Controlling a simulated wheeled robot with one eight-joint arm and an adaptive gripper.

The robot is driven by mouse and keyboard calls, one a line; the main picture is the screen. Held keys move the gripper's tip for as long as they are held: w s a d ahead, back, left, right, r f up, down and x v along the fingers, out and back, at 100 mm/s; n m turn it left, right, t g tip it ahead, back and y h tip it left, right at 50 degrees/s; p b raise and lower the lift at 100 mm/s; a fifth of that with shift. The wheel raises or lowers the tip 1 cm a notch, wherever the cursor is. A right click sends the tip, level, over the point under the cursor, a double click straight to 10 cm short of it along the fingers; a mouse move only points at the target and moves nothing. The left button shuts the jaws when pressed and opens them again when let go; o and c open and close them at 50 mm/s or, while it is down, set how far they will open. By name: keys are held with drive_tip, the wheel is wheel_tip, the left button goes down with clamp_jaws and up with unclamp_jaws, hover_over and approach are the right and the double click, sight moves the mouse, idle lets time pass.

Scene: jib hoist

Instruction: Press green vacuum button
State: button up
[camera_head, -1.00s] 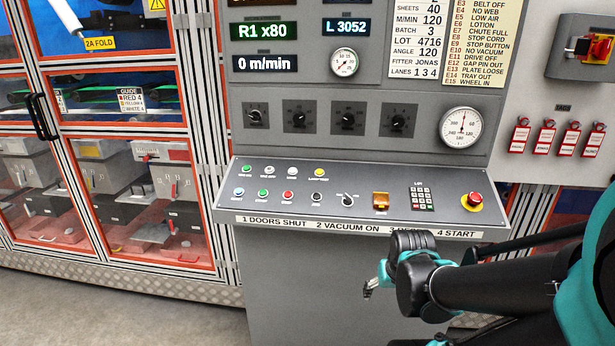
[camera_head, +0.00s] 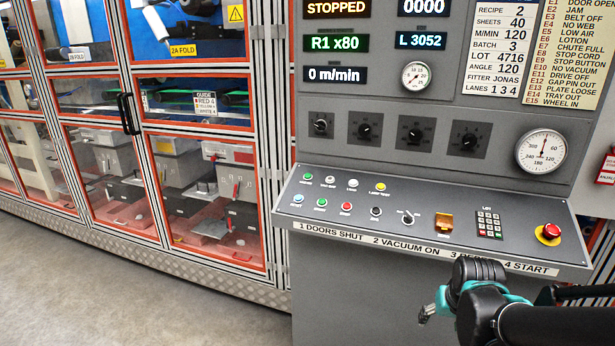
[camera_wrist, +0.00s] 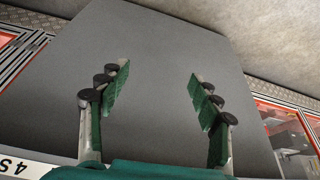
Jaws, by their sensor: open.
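The sloped control panel (camera_head: 460,247) carries two rows of small round buttons. One green button (camera_head: 307,177) is at the left of the upper row. Another green button (camera_head: 321,202) is second in the lower row. The small labels are too blurred to tell which is the vacuum one. My gripper (camera_head: 427,313) is below the panel's front edge, right of and lower than both green buttons, touching nothing. In the wrist view my gripper (camera_wrist: 158,75) is open and empty, its fingers apart in front of the plain grey cabinet front (camera_wrist: 160,40). No button shows there.
A red stop button (camera_head: 551,231) on a yellow base, a keypad (camera_head: 489,225) and an orange-lit switch (camera_head: 444,222) are on the panel's right. Clear-doored machine bays (camera_head: 205,190) stand at left. The floor (camera_head: 150,290) before them is clear.

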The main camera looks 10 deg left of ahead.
clamp_jaws()
idle(1.4)
